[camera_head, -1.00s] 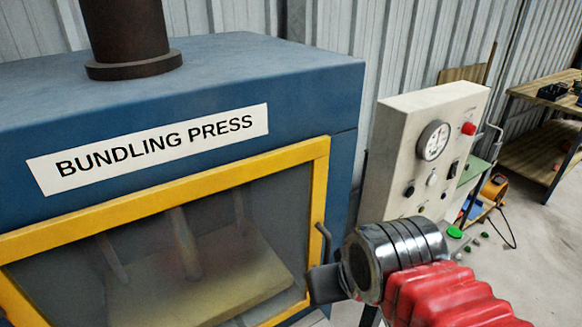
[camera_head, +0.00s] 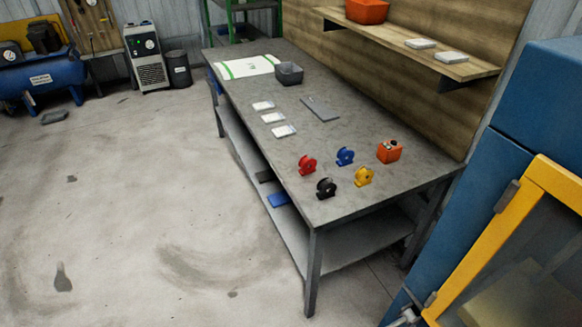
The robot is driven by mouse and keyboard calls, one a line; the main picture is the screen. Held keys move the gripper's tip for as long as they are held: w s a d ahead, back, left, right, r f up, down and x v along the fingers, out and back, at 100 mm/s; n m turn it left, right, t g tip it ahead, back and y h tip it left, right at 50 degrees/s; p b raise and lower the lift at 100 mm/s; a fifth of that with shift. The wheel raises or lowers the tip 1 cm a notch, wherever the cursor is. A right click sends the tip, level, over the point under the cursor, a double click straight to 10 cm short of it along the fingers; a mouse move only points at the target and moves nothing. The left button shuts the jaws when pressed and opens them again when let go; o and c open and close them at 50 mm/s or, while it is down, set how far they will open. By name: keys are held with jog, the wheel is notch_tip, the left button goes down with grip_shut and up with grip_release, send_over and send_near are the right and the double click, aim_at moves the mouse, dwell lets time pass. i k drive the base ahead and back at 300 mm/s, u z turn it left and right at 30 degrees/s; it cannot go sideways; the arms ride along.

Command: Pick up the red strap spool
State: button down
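The red strap spool (camera_head: 307,165) stands upright on the near part of the grey workbench (camera_head: 365,202), close to its left long edge. A black spool (camera_head: 326,188) stands just in front of it and to the right. A blue spool (camera_head: 345,156) stands to its right, and a yellow spool (camera_head: 363,177) stands farther right and nearer. The red spool looks unobstructed and apart from the others. My gripper is not in view.
An orange device (camera_head: 389,151) sits right of the spools. Farther back are white cards (camera_head: 273,118), a flat grey plate (camera_head: 320,108) and a dark bin (camera_head: 289,73). The blue press (camera_head: 545,130) stands at right. Open floor (camera_head: 170,200) lies left of the bench.

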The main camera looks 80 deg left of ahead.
aim_at(308, 165)
jog(key=u, duration=3.2)
jog(key=i, duration=1)
jog(key=u, duration=0.8)
jog(key=i, duration=0.75)
jog(key=u, duration=0.15)
